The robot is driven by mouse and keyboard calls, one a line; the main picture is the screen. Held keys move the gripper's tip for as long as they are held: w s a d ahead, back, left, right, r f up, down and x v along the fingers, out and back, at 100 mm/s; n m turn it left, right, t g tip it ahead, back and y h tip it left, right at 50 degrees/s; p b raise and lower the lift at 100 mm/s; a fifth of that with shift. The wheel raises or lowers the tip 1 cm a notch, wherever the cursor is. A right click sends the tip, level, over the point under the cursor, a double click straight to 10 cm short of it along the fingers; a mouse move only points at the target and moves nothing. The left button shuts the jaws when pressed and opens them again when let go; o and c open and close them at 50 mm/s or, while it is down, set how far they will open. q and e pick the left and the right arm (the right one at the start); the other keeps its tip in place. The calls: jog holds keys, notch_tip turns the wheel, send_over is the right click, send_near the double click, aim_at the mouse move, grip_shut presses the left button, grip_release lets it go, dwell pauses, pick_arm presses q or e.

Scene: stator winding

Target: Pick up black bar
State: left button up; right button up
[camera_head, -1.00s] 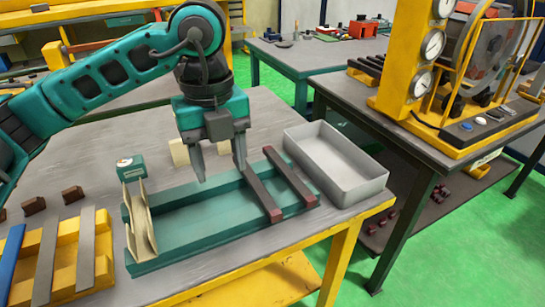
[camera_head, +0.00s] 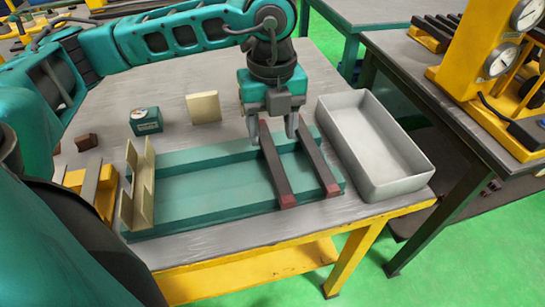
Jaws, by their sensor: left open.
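Two dark, black-to-maroon bars lie across the long green tray (camera_head: 205,190), toward its right end. My left gripper (camera_head: 272,138) is open and points down over the far end of the left dark bar (camera_head: 277,175). Its fingers appear on either side of that bar; I cannot tell whether they touch it. The right dark bar (camera_head: 318,165) lies just right of the gripper, with a gap between the bars. My right gripper is not in view.
A grey open bin (camera_head: 390,183) stands right of the tray, empty. A cream channel piece (camera_head: 139,190) stands at the tray's left end. A small green box (camera_head: 146,120) and a cream block (camera_head: 204,107) stand behind. More dark bars (camera_head: 437,30) lie on the right table.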

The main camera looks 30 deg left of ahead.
aim_at(272, 154)
pick_arm(q)
notch_tip(272, 154, down, 5)
jog(key=shift+f, duration=0.2)
grip_shut()
dwell(0.6)
